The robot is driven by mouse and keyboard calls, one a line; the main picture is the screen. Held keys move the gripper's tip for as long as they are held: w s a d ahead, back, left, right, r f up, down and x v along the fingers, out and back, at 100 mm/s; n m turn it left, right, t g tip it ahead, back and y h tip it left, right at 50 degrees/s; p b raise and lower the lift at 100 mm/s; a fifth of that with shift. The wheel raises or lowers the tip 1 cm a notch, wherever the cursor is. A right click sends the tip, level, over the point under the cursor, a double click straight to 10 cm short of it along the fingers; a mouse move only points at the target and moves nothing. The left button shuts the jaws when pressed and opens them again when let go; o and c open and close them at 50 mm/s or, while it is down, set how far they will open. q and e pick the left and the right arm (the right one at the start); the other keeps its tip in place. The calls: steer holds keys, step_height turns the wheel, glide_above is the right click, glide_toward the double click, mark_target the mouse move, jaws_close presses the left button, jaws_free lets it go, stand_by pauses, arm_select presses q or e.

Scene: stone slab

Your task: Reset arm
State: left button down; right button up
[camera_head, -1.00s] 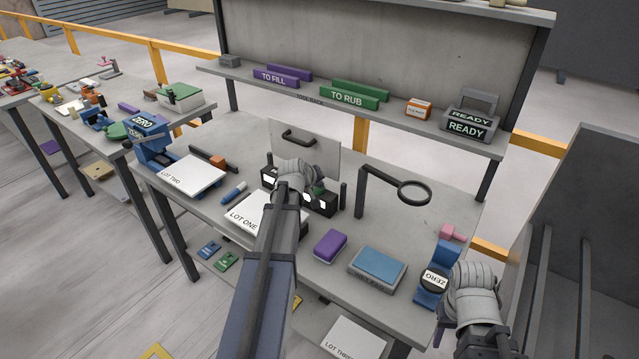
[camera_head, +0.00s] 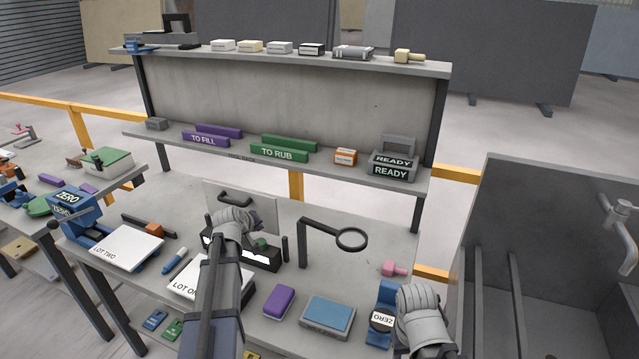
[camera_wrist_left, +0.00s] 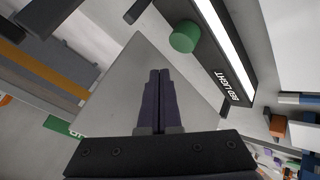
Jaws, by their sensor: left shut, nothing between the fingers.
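My left arm comes up from the bottom of the head view, and its grey wrist (camera_head: 235,222) is over the black light box (camera_head: 262,260) in front of the panel with a black handle (camera_head: 238,198). The fingers are hidden there. In the left wrist view my left gripper (camera_wrist_left: 158,78) is shut and empty. The light box (camera_wrist_left: 225,55), marked "BED LIGHT", with a white strip and a green knob (camera_wrist_left: 184,36), is beyond the fingertips. My right wrist (camera_head: 420,305) is beside the blue ZERO stand (camera_head: 385,297); its fingers are hidden.
The slab (camera_head: 395,245) holds the LOT TWO block (camera_head: 127,248), a LOT ONE block (camera_head: 180,287), a purple block (camera_head: 279,299), a blue-topped pad (camera_head: 328,312) and a magnifier on an arm (camera_head: 351,239). A shelf (camera_head: 225,152) with signs runs behind. A sink (camera_head: 560,260) stands at right.

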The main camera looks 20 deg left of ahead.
arm_select(q)
steer(key=s+d+f+m+g, duration=0.2)
steer(key=s+d, duration=0.3)
steer(key=d, duration=0.5)
steer(key=s+d+f+m+g+h, duration=0.1)
steer(key=s+d+m, duration=0.3)
steer(key=d, duration=0.6)
steer(key=s+d+f+m+g+h, duration=0.1)
steer(key=s+d+f+m+g, duration=0.2)
steer(key=d, duration=0.7)
steer(key=shift+s+d+m+g, duration=0.2)
steer(key=shift+s+m+g, duration=0.2)
steer(key=shift+s, duration=1)
steer(key=s+d+m+g+y, duration=0.2)
steer(key=s+d+m, duration=0.2)
steer(key=s, duration=0.7)
steer(key=shift+s+d+f+g, duration=0.25)
steer(key=shift+s+d+g, duration=0.15)
steer(key=shift+d, duration=0.75)
